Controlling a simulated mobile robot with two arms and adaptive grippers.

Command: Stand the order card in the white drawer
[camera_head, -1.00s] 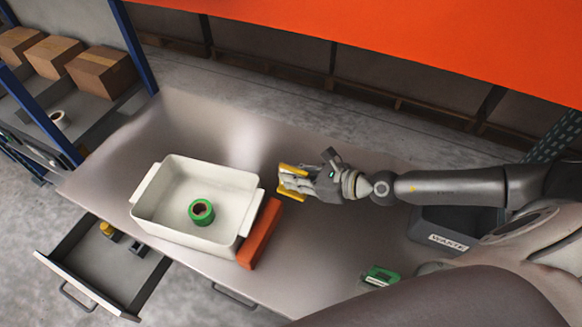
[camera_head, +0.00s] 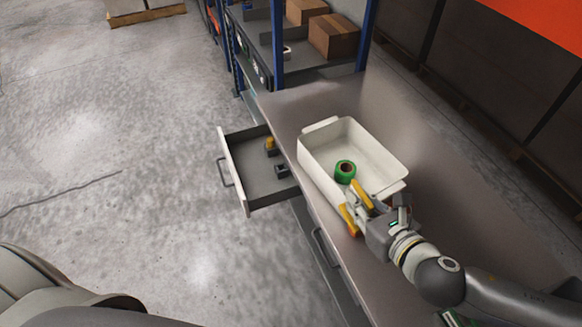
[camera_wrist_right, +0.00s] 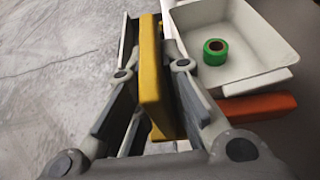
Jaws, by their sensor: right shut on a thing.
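The order card looks like a thin yellow slab (camera_wrist_right: 150,75) in the right wrist view, pinched between my right gripper's grey fingers. In the head view its yellow ends (camera_head: 361,195) stick out on both sides of the fingers. My right gripper (camera_head: 359,208) is shut on it, by the near right corner of the white tray, close to the table's front edge. The white-fronted drawer (camera_head: 235,172) is pulled open at the left, below the tabletop and apart from the gripper. My left gripper is not in view.
The white tray (camera_head: 322,168) holds a green tape roll (camera_head: 345,171). An orange block (camera_wrist_right: 256,106) lies beside the tray. The drawer has a small yellow item (camera_head: 270,143) and a dark holder (camera_head: 282,171) inside; its front floor is bare. Shelves with boxes (camera_head: 333,37) stand behind.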

